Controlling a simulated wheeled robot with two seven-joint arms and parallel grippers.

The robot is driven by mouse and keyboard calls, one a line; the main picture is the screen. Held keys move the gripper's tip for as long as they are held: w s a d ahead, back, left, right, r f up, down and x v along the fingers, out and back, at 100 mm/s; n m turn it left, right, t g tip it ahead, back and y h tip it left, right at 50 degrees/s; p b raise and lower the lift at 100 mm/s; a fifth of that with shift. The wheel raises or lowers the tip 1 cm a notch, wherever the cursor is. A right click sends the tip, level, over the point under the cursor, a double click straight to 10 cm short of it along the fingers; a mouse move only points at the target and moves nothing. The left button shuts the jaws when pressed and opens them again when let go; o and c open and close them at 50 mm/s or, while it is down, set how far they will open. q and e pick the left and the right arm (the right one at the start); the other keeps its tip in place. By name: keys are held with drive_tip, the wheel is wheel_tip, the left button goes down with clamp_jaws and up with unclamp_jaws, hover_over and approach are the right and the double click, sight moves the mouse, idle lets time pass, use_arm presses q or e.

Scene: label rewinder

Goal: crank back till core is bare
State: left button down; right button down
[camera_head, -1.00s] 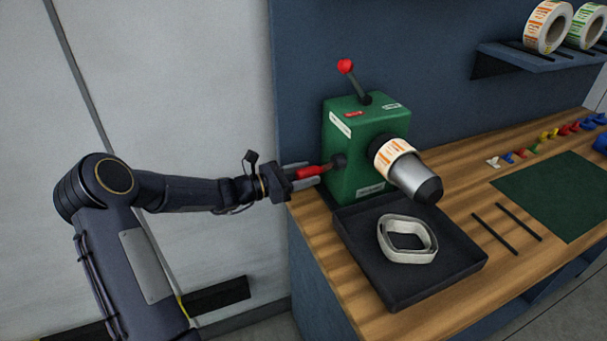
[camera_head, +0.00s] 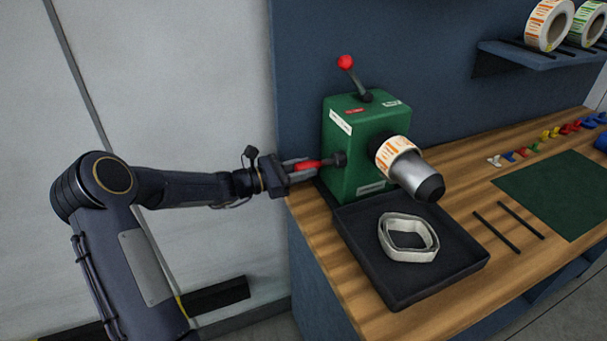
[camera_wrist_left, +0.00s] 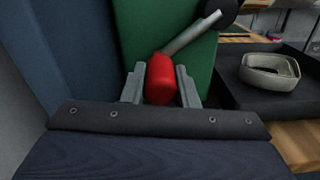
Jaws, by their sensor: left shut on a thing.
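The green rewinder (camera_head: 347,160) stands at the left end of the wooden bench. My left gripper (camera_head: 308,167) is shut on the red crank handle (camera_wrist_left: 161,79) at the machine's left side, with a finger on each side of the grip. A grey crank arm (camera_wrist_left: 193,34) runs from the handle up and right in the left wrist view. On the machine's front, a metal spindle (camera_head: 413,172) points toward the lower right. An orange-and-white label band (camera_head: 392,156) is still around the spindle's rear part. My right gripper is not in view.
A black tray (camera_head: 400,293) below the spindle holds a loose loop of pale strip (camera_head: 407,238). A red-knobbed lever (camera_head: 346,63) rises from the machine's top. A green mat (camera_head: 560,195) and two dark rods lie to the right. Label rolls (camera_head: 549,27) sit on a shelf.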

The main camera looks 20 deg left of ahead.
use_arm(q)
drive_tip(key=r+m+b, duration=0.3)
drive_tip(key=m+b, duration=0.1)
drive_tip(key=r+m+b, duration=0.2)
drive_tip(key=m+b, duration=0.2)
drive_tip(key=a+r+m+b, duration=0.1)
drive_tip(key=r+m+b, duration=0.2)
drive_tip(key=m+b, duration=0.1)
drive_tip(key=shift+w+r+m, duration=0.3)
drive_tip(key=shift+w, duration=0.1)
drive_tip(key=s+d+r+m+b, duration=0.5)
drive_tip(key=d+m+b, duration=0.1)
drive_tip(key=m+b, duration=0.6)
drive_tip(key=shift+r+m+b, duration=0.2)
drive_tip(key=shift+m+b, duration=0.2)
drive_tip(key=shift+b, duration=0.55)
drive_tip(key=shift+s, duration=0.1)
drive_tip(key=c, duration=1.1)
unclamp_jaws()
drive_tip(key=shift+v, duration=3.95)
